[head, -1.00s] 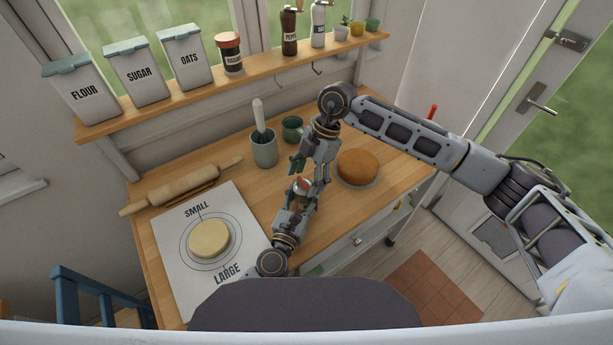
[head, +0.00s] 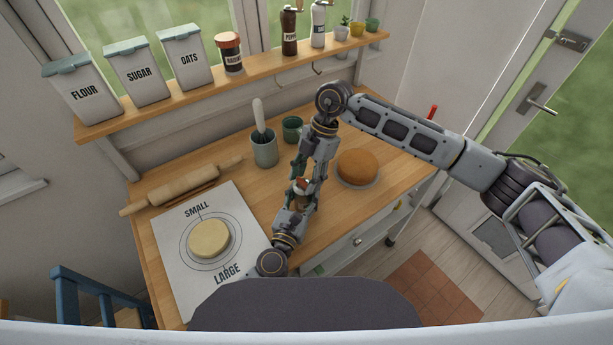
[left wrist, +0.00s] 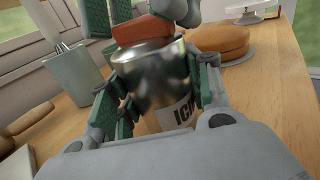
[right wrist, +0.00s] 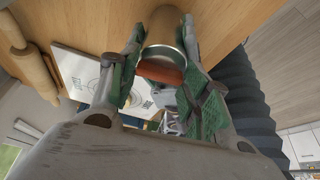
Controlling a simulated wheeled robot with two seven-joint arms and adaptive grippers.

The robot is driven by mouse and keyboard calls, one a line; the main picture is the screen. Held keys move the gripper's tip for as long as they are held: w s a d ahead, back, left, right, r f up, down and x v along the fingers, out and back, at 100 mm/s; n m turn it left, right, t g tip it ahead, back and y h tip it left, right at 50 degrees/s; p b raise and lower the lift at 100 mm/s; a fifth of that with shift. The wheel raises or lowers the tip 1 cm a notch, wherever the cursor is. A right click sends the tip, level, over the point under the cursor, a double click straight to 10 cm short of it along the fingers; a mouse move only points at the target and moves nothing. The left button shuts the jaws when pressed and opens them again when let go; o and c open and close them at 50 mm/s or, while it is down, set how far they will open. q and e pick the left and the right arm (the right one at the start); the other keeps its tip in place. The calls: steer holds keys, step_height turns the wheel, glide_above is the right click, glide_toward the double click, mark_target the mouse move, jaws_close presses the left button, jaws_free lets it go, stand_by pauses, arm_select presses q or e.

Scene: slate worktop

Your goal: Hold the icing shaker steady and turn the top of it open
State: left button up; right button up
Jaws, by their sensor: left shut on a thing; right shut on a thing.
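My left gripper (head: 301,194) is shut on the shaker's body, one finger on each side in the left wrist view (left wrist: 160,95). My right gripper (head: 307,176) reaches down from above and is shut on the top. In the right wrist view the orange-red top (right wrist: 162,71) lies between its fingers (right wrist: 165,88).
A cake (head: 358,166) on a plate stands close to the right. A utensil pot (head: 264,151) and a green mug (head: 292,129) stand behind. A size mat (head: 185,278) with a pale round (head: 209,239) and a rolling pin (head: 185,187) lie left.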

steer(key=n, duration=0.2)
steer(key=n+h, duration=0.1)
steer(key=n, duration=0.1)
steer(key=shift+w+a+g, duration=0.15)
steer(key=shift+g, duration=0.25)
steer(key=n+h, duration=0.1)
steer(key=n, duration=0.3)
steer(key=shift+a+n+g+h, duration=0.2)
steer(key=shift+n+g+h, duration=0.1)
steer(key=shift+h, duration=0.1)
steer(key=n+h, duration=0.1)
steer(key=n, duration=0.3)
steer(key=shift+a+n+h, duration=0.2)
steer(key=shift+n+h, duration=0.8)
steer(key=shift+n, duration=0.9)
steer(key=o, duration=1)
steer(key=shift+a, duration=0.1)
